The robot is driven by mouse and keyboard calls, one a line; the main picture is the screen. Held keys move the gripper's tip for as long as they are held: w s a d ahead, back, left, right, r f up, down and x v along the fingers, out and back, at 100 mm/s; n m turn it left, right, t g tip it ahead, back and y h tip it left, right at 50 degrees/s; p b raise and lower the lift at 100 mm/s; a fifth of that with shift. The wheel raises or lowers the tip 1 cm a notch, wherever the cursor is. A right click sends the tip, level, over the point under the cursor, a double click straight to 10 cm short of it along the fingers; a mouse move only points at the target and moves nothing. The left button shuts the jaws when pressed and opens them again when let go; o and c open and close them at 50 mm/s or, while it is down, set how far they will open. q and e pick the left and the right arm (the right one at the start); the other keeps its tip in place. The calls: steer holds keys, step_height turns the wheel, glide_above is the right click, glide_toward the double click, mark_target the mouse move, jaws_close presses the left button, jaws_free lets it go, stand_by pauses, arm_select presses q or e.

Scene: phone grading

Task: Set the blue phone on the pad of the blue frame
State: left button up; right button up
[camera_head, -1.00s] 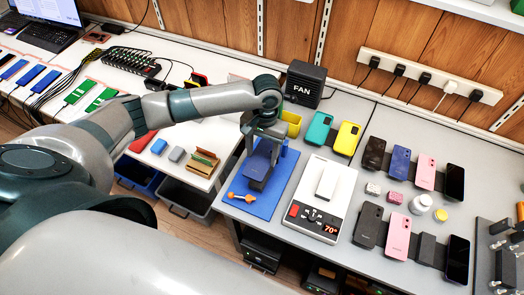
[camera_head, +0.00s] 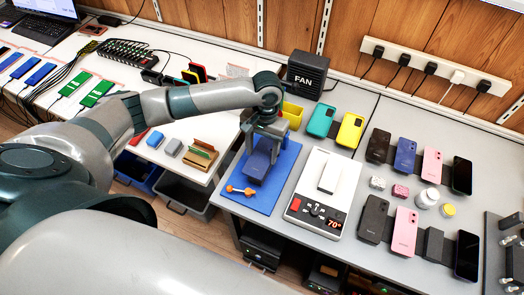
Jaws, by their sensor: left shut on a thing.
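My left gripper (camera_head: 264,146) reaches down over the blue frame (camera_head: 262,202), a flat blue base on the grey table. It is shut on a dark blue slab that looks like the blue phone (camera_head: 257,166). The phone is tilted, with its lower end close to the blue base. I cannot tell whether it touches the base. The pad is hidden behind the phone and gripper. My right gripper is not in view.
A white device (camera_head: 322,200) with a red display stands just right. Several phones (camera_head: 405,157) stand in rows further right. A black FAN box (camera_head: 306,74) and yellow bin (camera_head: 292,114) are behind.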

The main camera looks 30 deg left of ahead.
mark_target(262, 155)
arm_select(q)
step_height(262, 155, down, 2)
steer(key=shift+f+b, duration=0.1)
steer(key=shift+b, duration=0.9)
steer(key=shift+f, duration=0.9)
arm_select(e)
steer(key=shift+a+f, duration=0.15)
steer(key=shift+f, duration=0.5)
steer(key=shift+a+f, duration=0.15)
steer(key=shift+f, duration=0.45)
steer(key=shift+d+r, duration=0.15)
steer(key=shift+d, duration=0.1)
arm_select(q)
steer(key=shift+p, duration=0.75)
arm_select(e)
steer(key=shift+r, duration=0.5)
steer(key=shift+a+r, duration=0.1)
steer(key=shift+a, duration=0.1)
arm_select(q)
steer(key=shift+p, duration=0.7)
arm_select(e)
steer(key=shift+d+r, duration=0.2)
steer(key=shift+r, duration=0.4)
arm_select(q)
steer(key=shift+f+p, duration=0.3)
steer(key=shift+p, duration=0.15)
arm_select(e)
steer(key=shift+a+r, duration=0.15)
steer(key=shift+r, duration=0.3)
